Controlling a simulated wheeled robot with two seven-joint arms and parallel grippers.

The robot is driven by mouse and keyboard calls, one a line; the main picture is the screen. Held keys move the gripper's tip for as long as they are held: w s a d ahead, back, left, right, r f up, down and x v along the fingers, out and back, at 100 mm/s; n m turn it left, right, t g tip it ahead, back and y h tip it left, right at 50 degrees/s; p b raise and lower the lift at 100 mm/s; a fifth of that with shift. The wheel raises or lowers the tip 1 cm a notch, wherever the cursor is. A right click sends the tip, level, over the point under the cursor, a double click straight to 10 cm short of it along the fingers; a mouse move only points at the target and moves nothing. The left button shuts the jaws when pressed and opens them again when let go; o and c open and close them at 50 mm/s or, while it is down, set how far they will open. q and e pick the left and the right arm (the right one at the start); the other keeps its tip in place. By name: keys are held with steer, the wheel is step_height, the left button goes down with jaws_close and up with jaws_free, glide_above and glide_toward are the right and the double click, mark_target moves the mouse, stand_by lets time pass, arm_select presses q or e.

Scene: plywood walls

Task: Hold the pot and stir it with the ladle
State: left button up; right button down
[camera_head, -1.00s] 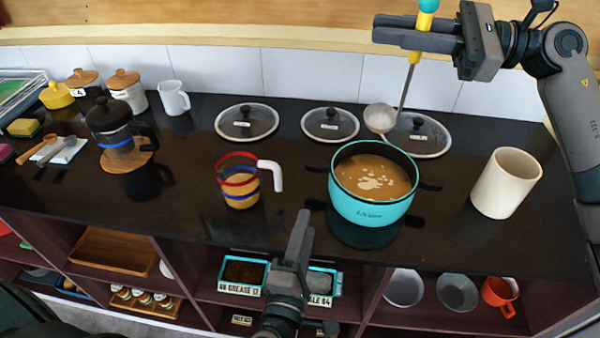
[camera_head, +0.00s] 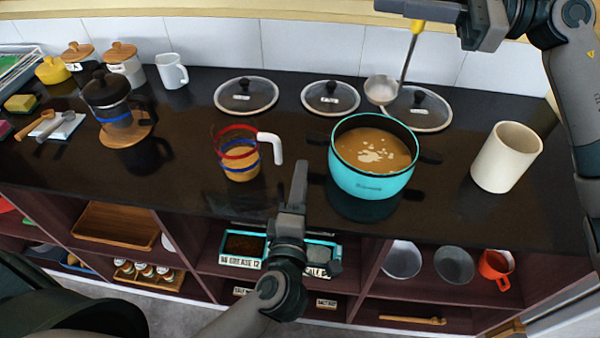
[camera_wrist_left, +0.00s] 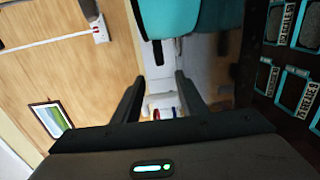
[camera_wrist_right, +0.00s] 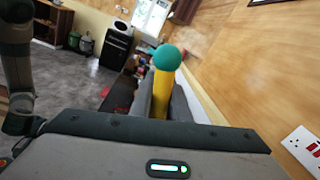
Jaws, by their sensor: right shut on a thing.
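The teal pot (camera_head: 368,183) holds brownish soup with pale pieces and stands on the dark counter. Dark handles stick out on its left and right. The ladle (camera_head: 381,90) hangs upright behind the pot, its pale bowl outside the rim and in front of the lids. My right gripper (camera_head: 424,12) is shut on the ladle's yellow handle, whose teal end (camera_wrist_right: 168,57) shows in the right wrist view. My left gripper (camera_head: 298,182) is at the counter's front edge, left of the pot and apart from it. Its fingers (camera_wrist_left: 160,95) are spread and empty; a teal surface (camera_wrist_left: 185,15) shows beyond them.
A glass measuring cup (camera_head: 238,160) with a white handle stands left of the pot. A cream cylinder (camera_head: 507,158) stands to the right. Several glass lids (camera_head: 330,97) lie behind. A French press (camera_head: 113,112) stands further left. Shelves with bins (camera_head: 243,245) are below the counter.

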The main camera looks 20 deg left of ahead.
mark_target(308, 143)
arm_select(q)
steer(key=x, duration=1.1)
steer(key=shift+c, duration=0.5)
jaws_close()
stand_by(0.9)
steer(key=shift+f, duration=0.1)
arm_select(e)
steer(key=shift+w+d+f+m, duration=0.2)
steer(key=shift+w+f+m, duration=0.2)
steer(key=shift+w+m, duration=0.2)
steer(key=shift+w+d+f+m, duration=0.25)
steer(key=shift+w+f+m, duration=0.1)
steer(key=shift+w+m, duration=0.25)
steer(key=shift+w+d+f+m, duration=0.2)
steer(key=shift+w+f+m, duration=0.25)
steer(key=shift+w, duration=0.2)
